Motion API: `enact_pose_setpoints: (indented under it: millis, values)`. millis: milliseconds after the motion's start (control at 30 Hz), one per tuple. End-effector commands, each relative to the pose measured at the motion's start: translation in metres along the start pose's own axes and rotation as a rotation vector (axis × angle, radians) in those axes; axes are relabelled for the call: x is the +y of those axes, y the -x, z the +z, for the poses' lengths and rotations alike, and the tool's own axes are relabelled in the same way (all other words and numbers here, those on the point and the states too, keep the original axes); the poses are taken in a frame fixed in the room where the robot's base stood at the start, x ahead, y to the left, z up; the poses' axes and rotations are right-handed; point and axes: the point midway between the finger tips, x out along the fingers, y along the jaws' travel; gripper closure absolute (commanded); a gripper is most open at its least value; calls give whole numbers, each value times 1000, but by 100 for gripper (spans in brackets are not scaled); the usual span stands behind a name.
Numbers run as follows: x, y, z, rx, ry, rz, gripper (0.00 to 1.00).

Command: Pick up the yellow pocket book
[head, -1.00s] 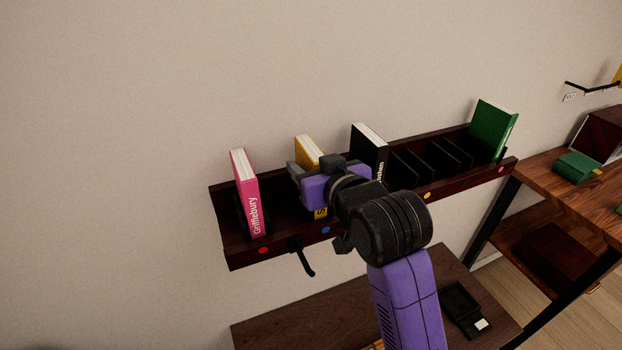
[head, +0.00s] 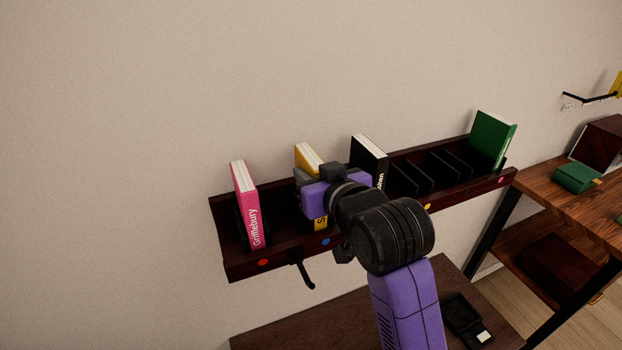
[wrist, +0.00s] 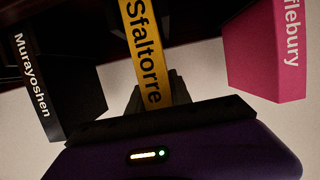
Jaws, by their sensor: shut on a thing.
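The yellow pocket book (head: 308,157) stands upright in the dark wooden rack, between a pink book and a black book. Its spine (wrist: 146,50), lettered "Sfaltorre", shows in the wrist view. My gripper (head: 316,174) is shut on the yellow book from the front. In the head view the gripper hides the book's middle; the top and a bit of the lower spine show. I cannot tell whether the book is clear of the rack floor.
The pink book (head: 245,205) is left of the gripper and the black book (head: 368,157) is right of it. A green book (head: 492,140) stands at the rack's (head: 215,240) right end. Empty slots lie between black and green. A wooden table (head: 290,335) is below.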

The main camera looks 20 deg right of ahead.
Motion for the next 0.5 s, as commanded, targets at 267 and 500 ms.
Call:
enact_pose_setpoints:
  millis: [267,500]
  values:
    - [0,12,-41,9,0,0,100]
    - [0,26,-86,10,0,0,100]
